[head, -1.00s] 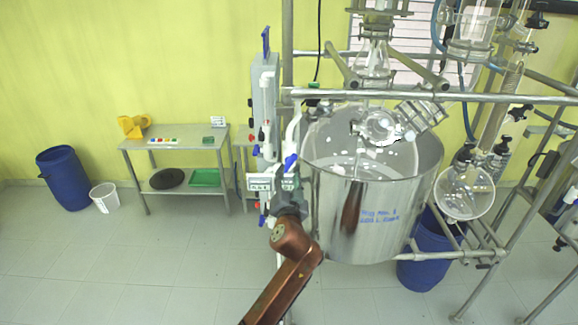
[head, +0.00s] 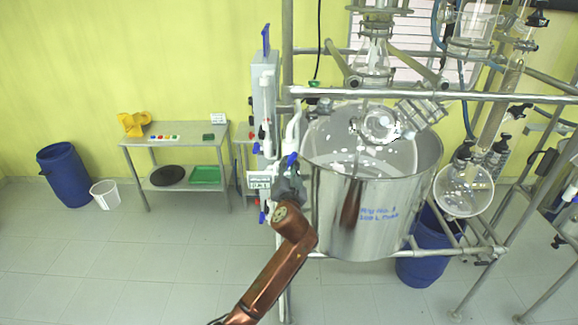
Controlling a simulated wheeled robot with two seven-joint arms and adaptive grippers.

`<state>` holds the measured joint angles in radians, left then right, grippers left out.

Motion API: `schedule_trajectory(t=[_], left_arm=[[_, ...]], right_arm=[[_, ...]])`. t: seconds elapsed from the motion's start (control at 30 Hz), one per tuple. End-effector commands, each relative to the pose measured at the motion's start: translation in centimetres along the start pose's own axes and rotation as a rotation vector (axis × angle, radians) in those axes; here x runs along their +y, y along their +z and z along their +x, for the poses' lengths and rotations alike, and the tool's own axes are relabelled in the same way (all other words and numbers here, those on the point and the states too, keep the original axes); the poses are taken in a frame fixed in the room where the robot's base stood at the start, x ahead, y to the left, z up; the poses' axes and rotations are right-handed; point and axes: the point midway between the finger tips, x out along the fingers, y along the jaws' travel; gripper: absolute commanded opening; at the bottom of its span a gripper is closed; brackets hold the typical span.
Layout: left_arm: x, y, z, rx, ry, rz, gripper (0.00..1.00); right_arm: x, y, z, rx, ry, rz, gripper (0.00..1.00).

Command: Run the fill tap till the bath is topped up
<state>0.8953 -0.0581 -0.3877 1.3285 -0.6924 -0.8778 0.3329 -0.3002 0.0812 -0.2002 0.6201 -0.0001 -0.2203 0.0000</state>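The bath is a large shiny steel vessel (head: 335,225) with blue writing on its front, and a glass reactor flask (head: 377,125) sits inside it. White pipework with a blue-handled tap (head: 291,159) stands at the bath's left rim; I cannot tell for certain that it is the fill tap. My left gripper (head: 291,184) is dark grey and just below that blue handle, beside the bath's left wall. Its fingers are too small and hidden to show whether they are open or touching anything. The water level is unclear. My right gripper is not in view.
A grey panel with other white pipes and blue handles (head: 265,40) stands left of the bath. A metal frame (head: 430,95) surrounds the glassware. A steel side table (head: 175,130) and blue drum (head: 65,176) stand farther left. The floor at front left is clear.

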Motion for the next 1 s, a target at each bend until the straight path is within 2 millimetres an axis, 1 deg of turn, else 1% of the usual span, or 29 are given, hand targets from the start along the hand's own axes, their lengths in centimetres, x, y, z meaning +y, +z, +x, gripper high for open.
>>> schedule_trajectory(t=[0.03,0.2,0.47,0.67,0.87,1.0], left_arm=[[0.0,0.0,0.0,0.0,0.0,0.0,0.11],[0.0,0.0,0.0,0.0,0.0,0.0,0.0],[0.0,0.0,0.0,0.0,0.001,0.005,0.0],[0.0,-0.1,0.0,0.0,0.001,0.054,0.0],[-0.1,-0.1,0.0,0.0,0.001,0.176,0.0],[-0.1,-0.2,0.0,0.0,0.001,0.299,0.0]], right_arm=[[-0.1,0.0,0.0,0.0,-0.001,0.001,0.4],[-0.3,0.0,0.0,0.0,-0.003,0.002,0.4],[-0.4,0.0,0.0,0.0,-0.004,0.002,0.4],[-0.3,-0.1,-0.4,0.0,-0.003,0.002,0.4],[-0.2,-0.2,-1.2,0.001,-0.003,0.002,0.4],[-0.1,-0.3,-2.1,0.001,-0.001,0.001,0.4]])
